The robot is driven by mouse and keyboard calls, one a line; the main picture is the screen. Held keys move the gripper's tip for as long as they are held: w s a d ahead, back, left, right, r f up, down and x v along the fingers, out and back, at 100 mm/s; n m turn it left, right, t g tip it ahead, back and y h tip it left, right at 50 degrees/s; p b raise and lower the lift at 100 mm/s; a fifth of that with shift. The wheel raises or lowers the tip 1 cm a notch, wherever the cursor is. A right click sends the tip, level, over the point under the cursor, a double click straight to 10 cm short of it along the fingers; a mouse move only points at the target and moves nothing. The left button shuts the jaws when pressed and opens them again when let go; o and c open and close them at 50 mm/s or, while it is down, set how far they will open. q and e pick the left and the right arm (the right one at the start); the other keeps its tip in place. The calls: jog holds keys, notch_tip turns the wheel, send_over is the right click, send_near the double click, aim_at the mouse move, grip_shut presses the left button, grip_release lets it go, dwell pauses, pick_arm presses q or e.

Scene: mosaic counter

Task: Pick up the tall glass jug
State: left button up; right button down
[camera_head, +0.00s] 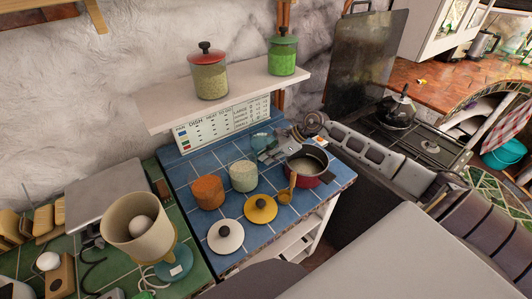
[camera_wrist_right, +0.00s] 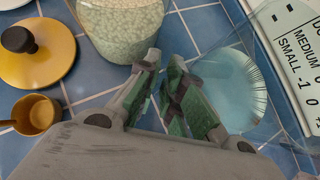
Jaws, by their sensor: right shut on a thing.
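The tall glass jug is clear and bluish. In the head view it (camera_head: 260,140) stands at the back of the blue tiled counter, partly hidden by my right gripper (camera_head: 273,153). In the right wrist view the jug (camera_wrist_right: 240,88) fills the right side, and its round base shows through the glass. My right gripper (camera_wrist_right: 163,88) has its two green-padded fingers close together at the jug's near side, shut on it. The exact contact is hard to see through the clear glass. My left gripper is not in view.
A jar of pale grains (camera_head: 243,176), an orange jar (camera_head: 207,192), a yellow lid (camera_head: 260,208), a white lid (camera_head: 225,236) and a dark red pot (camera_head: 306,164) crowd the counter. A shelf (camera_head: 235,92) with two lidded jars overhangs the back.

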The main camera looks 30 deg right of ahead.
aim_at(267, 145)
notch_tip(267, 145, up, 9)
jog(key=shift+w+f+b, duration=0.1)
jog(key=shift+b, duration=0.8)
jog(key=shift+r, duration=0.7)
jog(key=c, duration=2.2)
grip_release()
grip_shut()
